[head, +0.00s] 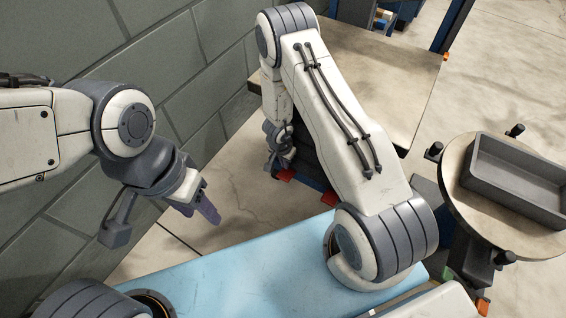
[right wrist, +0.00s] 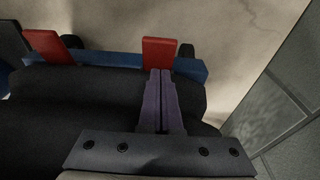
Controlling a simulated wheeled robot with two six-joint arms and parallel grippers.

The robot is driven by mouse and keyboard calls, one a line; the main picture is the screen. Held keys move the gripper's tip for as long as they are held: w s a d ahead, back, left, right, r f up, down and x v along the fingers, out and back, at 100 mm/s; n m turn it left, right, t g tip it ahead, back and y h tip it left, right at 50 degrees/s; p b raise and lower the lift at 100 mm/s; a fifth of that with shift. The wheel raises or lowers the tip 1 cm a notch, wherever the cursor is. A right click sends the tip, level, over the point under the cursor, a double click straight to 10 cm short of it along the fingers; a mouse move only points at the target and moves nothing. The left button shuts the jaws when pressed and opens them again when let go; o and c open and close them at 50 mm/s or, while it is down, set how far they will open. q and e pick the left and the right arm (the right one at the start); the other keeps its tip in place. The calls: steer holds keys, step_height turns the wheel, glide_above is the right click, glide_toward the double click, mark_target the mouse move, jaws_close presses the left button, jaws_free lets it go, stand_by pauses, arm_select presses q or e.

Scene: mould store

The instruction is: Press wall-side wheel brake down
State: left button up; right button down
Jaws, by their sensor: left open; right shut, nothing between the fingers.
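Two red brake pedals stick out from a blue bar low on the wooden-topped cart. The wall-side pedal (head: 287,175) is nearer the block wall; in the right wrist view it is the right-hand one (right wrist: 160,50). The other pedal (head: 330,198) is further from the wall, and it is at the left in the right wrist view (right wrist: 47,46). Both look alike in tilt. My right gripper (right wrist: 161,73) is shut and empty, its fingertips at the lower edge of the wall-side pedal; contact cannot be told. My left gripper (head: 207,207) is open and empty in front of the wall.
The grey block wall (head: 60,180) runs along the left. The cart's wooden top (head: 370,75) lies beyond my right arm. A round stand (head: 460,190) with a grey tray (head: 515,180) is at the right. Bare floor (head: 235,195) lies between wall and cart.

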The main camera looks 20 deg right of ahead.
mark_target(284, 175)
arm_select(q)
steer(key=shift+f+b, duration=1.6)
steer(key=shift+f, duration=0.55)
arm_select(e)
steer(key=shift+s+a+f, duration=0.15)
steer(key=shift+a+f, duration=0.1)
steer(key=shift+f, duration=0.7)
steer(key=shift+s+a+f, duration=0.15)
steer(key=shift+a+f, duration=0.05)
steer(key=shift+f, duration=0.7)
